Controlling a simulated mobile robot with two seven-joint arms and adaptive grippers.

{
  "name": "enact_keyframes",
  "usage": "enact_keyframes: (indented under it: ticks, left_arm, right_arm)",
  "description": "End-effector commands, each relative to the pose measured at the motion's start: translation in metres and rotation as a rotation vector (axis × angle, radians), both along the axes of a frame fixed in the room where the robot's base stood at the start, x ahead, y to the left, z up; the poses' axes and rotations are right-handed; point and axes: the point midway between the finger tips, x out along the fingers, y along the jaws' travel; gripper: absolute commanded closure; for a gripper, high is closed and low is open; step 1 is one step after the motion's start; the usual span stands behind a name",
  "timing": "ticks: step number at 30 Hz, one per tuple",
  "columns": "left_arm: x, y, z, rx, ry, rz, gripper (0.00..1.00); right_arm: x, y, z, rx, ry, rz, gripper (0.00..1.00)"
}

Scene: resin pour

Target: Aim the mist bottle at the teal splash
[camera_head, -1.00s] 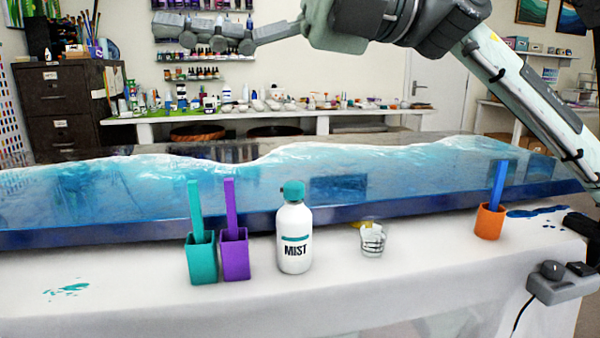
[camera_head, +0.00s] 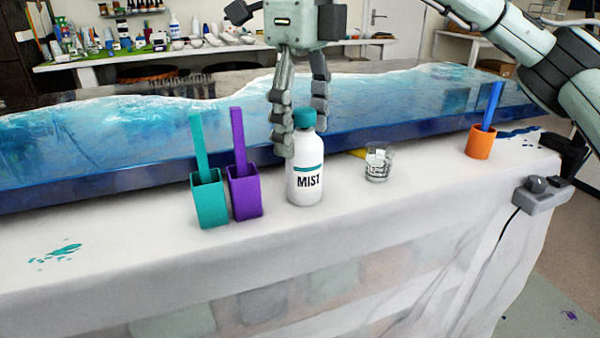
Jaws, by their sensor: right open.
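The mist bottle (camera_head: 306,172) is white with a teal cap and stands upright on the white-covered table. Its "MIST" label faces me. The teal splash (camera_head: 58,252) is a small patch of spots on the cloth at the far left front. My right gripper (camera_head: 300,140) points down at the bottle's top, fingers open. One finger is at the left of the cap and upper body; the other is above and behind the right side. I cannot tell whether either touches the bottle. My left gripper is not in view.
A teal cup (camera_head: 210,203) and a purple cup (camera_head: 245,195), each with a stick, stand close left of the bottle. A clear glass (camera_head: 378,163) and an orange cup (camera_head: 480,143) stand to the right. The blue resin slab (camera_head: 130,150) lies behind. The cloth around the splash is clear.

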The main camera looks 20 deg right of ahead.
Motion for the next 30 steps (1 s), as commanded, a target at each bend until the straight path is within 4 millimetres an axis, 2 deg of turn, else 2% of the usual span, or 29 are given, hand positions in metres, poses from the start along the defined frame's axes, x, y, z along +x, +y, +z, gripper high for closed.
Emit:
enact_keyframes:
  ticks: [9,19,30]
  left_arm:
    - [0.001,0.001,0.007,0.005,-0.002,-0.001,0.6]
    - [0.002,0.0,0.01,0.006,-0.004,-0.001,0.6]
    - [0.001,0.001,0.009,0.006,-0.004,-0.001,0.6]
  right_arm:
    - [-0.001,-0.003,-0.045,0.003,0.001,0.002,0.32]
    - [-0.001,-0.003,-0.05,0.003,-0.001,0.002,0.33]
    - [-0.001,-0.003,-0.05,0.003,-0.001,0.002,0.79]
